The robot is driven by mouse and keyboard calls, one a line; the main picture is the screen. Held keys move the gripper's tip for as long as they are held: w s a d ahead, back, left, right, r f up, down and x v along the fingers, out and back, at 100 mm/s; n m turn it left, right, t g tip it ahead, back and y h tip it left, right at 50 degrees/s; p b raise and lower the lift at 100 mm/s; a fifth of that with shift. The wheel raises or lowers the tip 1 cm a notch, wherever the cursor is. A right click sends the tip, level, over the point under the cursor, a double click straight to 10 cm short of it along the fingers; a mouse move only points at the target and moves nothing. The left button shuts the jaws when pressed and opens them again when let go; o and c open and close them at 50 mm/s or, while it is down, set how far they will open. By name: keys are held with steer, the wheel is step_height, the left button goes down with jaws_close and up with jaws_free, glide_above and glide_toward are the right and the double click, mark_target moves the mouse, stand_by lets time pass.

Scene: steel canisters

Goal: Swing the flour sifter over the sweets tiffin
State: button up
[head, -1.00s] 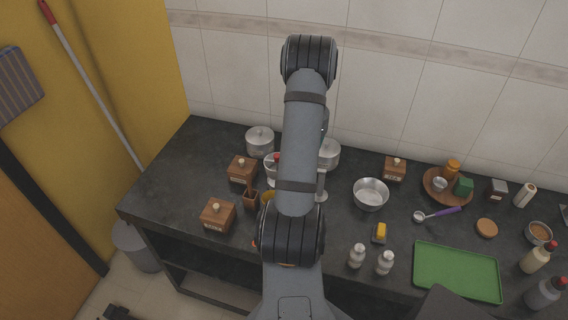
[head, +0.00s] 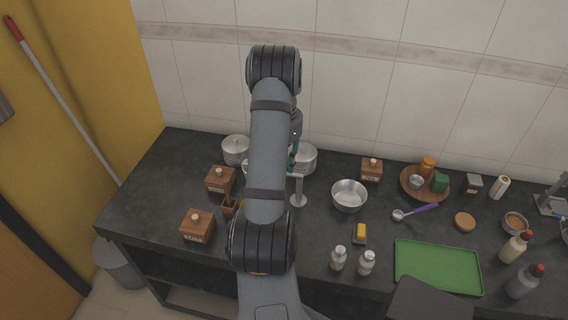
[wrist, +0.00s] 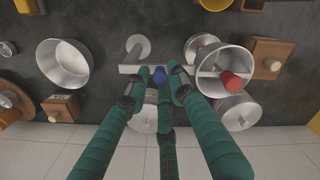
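The flour sifter, which I take to be the steel cup with a crossbar and red knob (wrist: 224,72), is right of centre in the wrist view. A post with a horizontal bar (wrist: 138,48) stands left of it; a blue knob (wrist: 172,70) shows near the bar's end. My gripper's (wrist: 156,86) green fingers are spread around the knob and bar, apart at the tips; contact is unclear. Lidded steel canisters stand behind the fingers (wrist: 145,116) and below the sifter (wrist: 240,112); another (wrist: 200,44) is partly hidden beside it. I cannot tell which is the sweets tiffin.
A steel bowl (head: 349,196) stands right of the post. Wooden boxes (head: 198,226) stand at the counter's left. Shakers (head: 338,258), a green tray (head: 438,266) and a purple-handled scoop (head: 420,211) lie to the right. My arm hides part of the counter.

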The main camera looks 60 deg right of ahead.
steer(key=shift+o, duration=0.9)
step_height(320, 180, up, 12)
steer(key=shift+f, duration=0.1)
step_height(320, 180, down, 12)
steer(key=shift+a+r, duration=0.1)
steer(key=shift+r, duration=0.05)
steer(key=shift+w+a, duration=0.1)
stand_by(0.4)
steer(key=shift+s, duration=0.2)
